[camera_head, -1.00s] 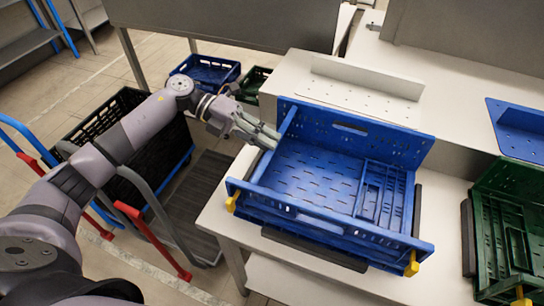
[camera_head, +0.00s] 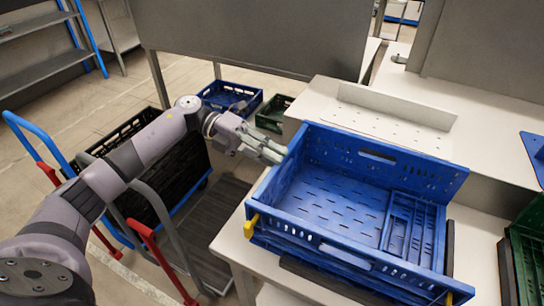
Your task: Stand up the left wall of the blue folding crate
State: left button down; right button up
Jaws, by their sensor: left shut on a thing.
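The blue folding crate (camera_head: 340,256) sits on the white table. Its back wall (camera_head: 420,174) stands upright. Its left wall (camera_head: 282,176) is raised along the left side and looks roughly upright; its exact angle is hard to tell. The right wall panel (camera_head: 403,226) lies folded flat inside on the crate floor. Yellow latches (camera_head: 251,225) show at the front corners. My right gripper is not in view.
A green crate (camera_head: 527,250) stands at the right edge. A cart with a black crate (camera_head: 180,165) and red-ended handles is at the left, below my arm. More blue (camera_head: 231,92) and green (camera_head: 272,110) crates stand behind. A white ledge (camera_head: 385,118) lies behind the crate.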

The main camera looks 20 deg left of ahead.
pick_arm(q)
jog(key=shift+s+f, duration=0.2)
jog(key=shift+f, duration=0.45)
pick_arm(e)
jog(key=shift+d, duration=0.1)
pick_arm(q)
jog(key=c, duration=1.6)
grip_release()
jog(key=shift+a, duration=0.15)
jog(key=shift+o, duration=0.6)
jog(key=shift+w+r, duration=0.1)
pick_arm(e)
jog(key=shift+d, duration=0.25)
pick_arm(q)
jog(key=shift+r, duration=0.1)
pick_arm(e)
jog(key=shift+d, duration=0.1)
pick_arm(q)
jog(key=v, duration=1.2)
